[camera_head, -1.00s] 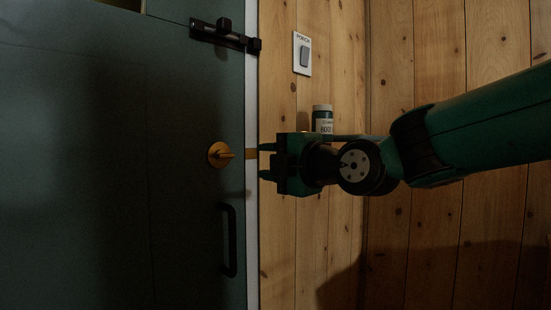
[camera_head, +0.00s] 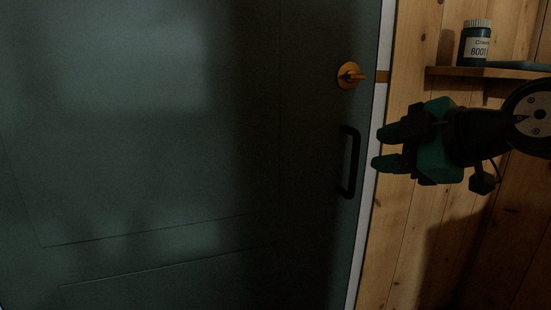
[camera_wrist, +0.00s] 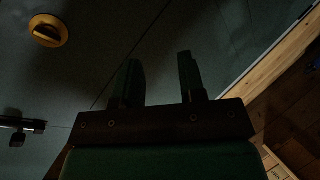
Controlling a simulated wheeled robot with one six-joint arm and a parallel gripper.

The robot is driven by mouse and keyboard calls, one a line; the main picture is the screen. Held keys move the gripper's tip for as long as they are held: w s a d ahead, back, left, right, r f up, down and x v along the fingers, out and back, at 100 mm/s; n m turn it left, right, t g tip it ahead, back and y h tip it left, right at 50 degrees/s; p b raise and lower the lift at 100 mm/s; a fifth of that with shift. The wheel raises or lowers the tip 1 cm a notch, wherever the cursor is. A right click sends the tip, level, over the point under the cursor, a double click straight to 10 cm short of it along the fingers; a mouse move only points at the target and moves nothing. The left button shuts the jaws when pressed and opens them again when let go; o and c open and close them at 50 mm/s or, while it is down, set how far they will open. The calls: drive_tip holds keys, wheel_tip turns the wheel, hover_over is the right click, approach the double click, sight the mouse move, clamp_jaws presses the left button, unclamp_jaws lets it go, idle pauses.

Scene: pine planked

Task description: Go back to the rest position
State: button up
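My gripper (camera_head: 380,149) is in the right half of the head view, pointing left toward the edge of the dark green door (camera_head: 180,140). Its two fingers are apart with nothing between them. In the wrist view the open fingers (camera_wrist: 158,60) stand in front of the dark door surface. I cannot tell how far the fingertips are from the door.
The door has a brass turn latch (camera_head: 350,76) and a black pull handle (camera_head: 349,162). A labelled jar (camera_head: 475,45) stands on a wooden shelf (camera_head: 450,72) above my arm. Pine planks (camera_head: 415,235) form the wall.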

drive_tip(key=s+a+f+m+g+h, duration=0.25)
drive_tip(key=s+f+m+g, duration=0.8)
drive_tip(key=s+f, duration=0.55)
wheel_tip(320, 180, up, 33)
drive_tip(key=s+p, duration=0.2)
drive_tip(key=p, duration=2.9)
drive_tip(key=shift+a+g, duration=0.15)
drive_tip(key=shift+g, duration=0.3)
drive_tip(key=shift+r, duration=0.1)
